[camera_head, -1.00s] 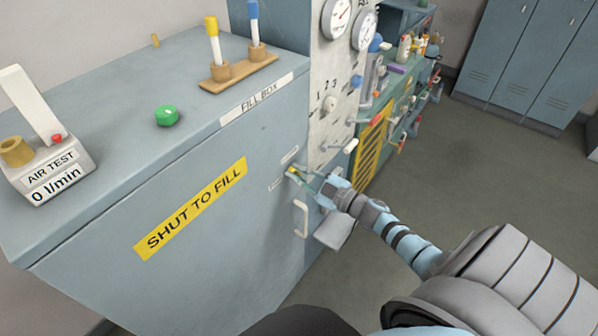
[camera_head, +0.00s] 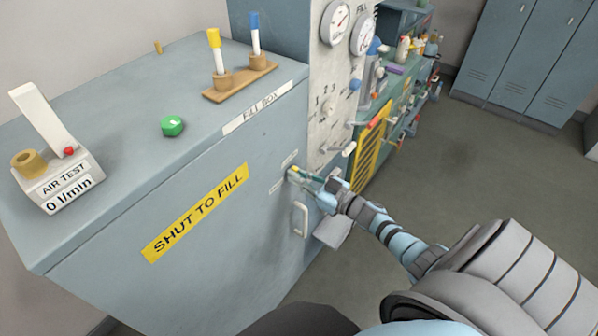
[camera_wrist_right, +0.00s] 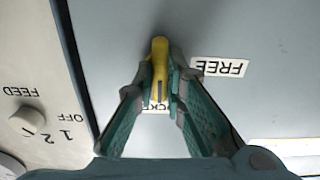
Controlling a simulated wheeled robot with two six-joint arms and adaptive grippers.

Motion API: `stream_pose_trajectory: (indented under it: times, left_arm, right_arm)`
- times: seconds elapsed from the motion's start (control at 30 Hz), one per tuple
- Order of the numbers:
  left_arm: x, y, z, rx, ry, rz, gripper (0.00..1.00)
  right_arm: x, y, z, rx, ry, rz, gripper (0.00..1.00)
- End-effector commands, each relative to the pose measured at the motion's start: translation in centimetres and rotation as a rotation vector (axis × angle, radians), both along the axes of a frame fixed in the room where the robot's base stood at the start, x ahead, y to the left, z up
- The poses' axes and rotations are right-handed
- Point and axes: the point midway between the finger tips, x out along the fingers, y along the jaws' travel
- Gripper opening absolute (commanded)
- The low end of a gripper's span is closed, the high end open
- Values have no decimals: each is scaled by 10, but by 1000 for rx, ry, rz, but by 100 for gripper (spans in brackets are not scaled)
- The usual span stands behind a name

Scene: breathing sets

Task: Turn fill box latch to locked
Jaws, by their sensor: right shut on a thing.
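The fill box (camera_head: 225,245) is a grey-blue cabinet with a "SHUT TO FILL" label on its front. Its yellow latch (camera_wrist_right: 159,68) is between my right fingertips in the right wrist view, and a bit of the latch (camera_head: 295,170) shows in the head view. My right gripper (camera_wrist_right: 160,85) is shut on the latch. A "FREE" label (camera_wrist_right: 219,67) is beside the latch. A second label (camera_wrist_right: 155,109), showing only part of its word, is partly covered by the latch and fingers. My left gripper is not in view.
A white door handle (camera_head: 300,219) is just below my right gripper. A gauge panel (camera_head: 326,110) with knobs stands right beside the box. A green button (camera_head: 172,125), an air tester (camera_head: 56,180) and a tube rack (camera_head: 240,82) are on top. Open floor is at right.

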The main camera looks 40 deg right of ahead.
Motion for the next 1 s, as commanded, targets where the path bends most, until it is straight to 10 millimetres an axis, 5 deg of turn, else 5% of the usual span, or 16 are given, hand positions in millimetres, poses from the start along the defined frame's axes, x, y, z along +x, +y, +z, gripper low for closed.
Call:
stream_pose_trajectory:
  times: [0.4,0.43,0.53,0.87,1.0]
  left_arm:
    - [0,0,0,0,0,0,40]
    - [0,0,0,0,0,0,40]
    - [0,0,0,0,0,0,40]
    - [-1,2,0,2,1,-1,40]
    - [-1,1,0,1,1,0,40]
  right_arm:
    - [0,0,1,7,0,0,0]
    - [0,0,1,7,0,0,16]
    - [0,0,1,6,0,0,31]
    - [-3,-1,0,6,2,0,31]
    - [-25,-8,-1,4,5,1,31]
